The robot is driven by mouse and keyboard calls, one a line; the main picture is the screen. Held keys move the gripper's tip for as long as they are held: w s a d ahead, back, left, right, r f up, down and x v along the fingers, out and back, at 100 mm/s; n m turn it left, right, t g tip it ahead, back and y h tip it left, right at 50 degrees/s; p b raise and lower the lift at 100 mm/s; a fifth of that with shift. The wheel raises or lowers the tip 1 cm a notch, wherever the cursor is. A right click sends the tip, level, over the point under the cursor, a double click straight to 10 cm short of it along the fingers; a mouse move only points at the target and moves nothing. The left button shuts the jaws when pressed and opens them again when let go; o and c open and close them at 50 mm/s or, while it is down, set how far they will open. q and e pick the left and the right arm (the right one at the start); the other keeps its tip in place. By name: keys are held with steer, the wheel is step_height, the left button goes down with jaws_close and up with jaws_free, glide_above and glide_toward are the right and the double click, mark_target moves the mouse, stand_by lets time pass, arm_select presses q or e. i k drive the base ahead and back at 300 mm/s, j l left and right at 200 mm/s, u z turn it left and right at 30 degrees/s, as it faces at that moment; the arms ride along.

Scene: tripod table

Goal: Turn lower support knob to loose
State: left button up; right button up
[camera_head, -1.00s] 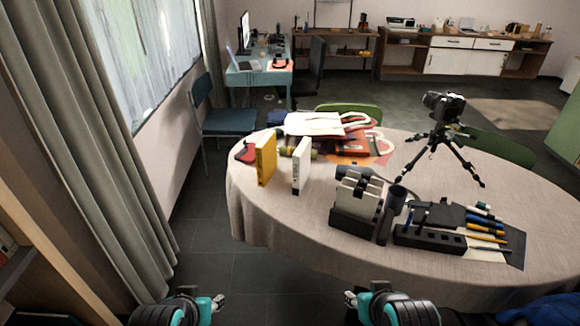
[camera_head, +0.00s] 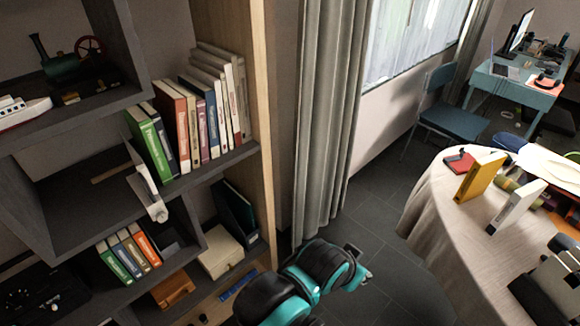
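The tripod and its lower support knob are outside the current head view. The table (camera_head: 440,235) with a pale cloth shows only in part at the right edge. My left gripper (camera_head: 362,276) shows at the bottom, beside the shelf and short of the table, over the grey floor. It looks empty, but its fingers are too small and foreshortened to tell whether they are open or shut.
A dark shelf unit (camera_head: 215,168) with books fills the left. A grey curtain (camera_head: 335,110) hangs beside it. A yellow book (camera_head: 482,176) and a white book (camera_head: 516,207) stand on the table. A blue chair (camera_head: 447,115) stands behind; the floor between is free.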

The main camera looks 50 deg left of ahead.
mark_target(162, 216)
steer(key=u, duration=2.7)
